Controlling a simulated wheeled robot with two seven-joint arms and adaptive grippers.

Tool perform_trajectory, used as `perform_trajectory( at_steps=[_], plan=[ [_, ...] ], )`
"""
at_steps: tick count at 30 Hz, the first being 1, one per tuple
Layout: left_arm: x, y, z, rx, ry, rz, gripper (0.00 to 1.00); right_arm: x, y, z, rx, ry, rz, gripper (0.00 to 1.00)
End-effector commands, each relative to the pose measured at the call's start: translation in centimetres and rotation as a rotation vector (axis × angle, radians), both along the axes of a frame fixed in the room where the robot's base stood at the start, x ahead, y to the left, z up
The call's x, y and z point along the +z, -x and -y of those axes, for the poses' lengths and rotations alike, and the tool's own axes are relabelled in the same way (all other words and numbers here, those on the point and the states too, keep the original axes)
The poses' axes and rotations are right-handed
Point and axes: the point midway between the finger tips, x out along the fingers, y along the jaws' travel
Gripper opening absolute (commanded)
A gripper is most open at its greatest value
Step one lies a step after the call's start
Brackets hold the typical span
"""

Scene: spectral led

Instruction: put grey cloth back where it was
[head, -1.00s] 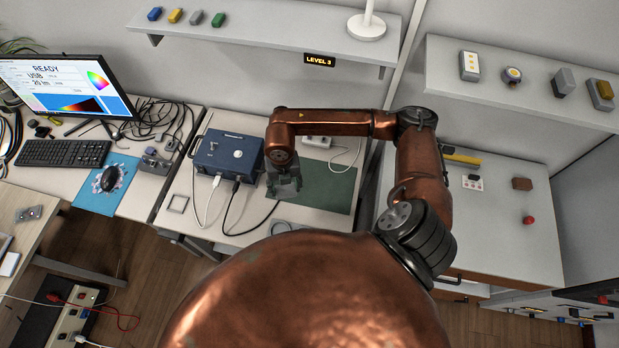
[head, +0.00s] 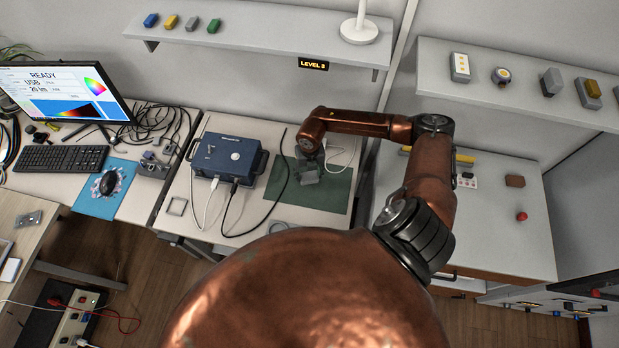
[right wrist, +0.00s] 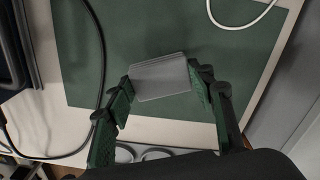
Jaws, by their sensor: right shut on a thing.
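The grey cloth (right wrist: 158,77) looks like a small flat folded piece in the right wrist view. It sits between the fingers of my right gripper (right wrist: 163,84), which is shut on it. In the head view my right gripper (head: 307,170) is over the green mat (head: 325,195), to the right of the blue box. The cloth is hard to tell from the gripper there. I cannot tell whether the cloth touches the mat. My left gripper is not in view.
The blue box (head: 228,158) with a white and a black cable stands left of the mat. A black cable (right wrist: 98,60) crosses the mat's left side, and a white cable (head: 346,160) lies at its back right. A shelf (head: 270,42) is above. The mat's front is clear.

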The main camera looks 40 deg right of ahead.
Motion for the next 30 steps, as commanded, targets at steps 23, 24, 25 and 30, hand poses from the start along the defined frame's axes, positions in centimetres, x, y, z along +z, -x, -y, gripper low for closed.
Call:
perform_trajectory(
  at_steps=[23, 24, 25, 30],
  plan=[
    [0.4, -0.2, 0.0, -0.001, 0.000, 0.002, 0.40, -3.6, 0.0, 0.2, -0.001, 0.000, -0.001, 0.58],
    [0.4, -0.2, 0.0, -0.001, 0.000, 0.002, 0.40, -3.6, 0.0, 0.2, -0.001, 0.000, -0.001, 0.61],
    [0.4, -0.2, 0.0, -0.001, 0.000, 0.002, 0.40, -3.6, 0.0, 0.2, -0.001, 0.000, -0.001, 0.63],
    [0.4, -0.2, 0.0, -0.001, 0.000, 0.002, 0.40, -3.6, 0.0, 0.2, -0.001, 0.000, -0.001, 0.67]
  ],
)
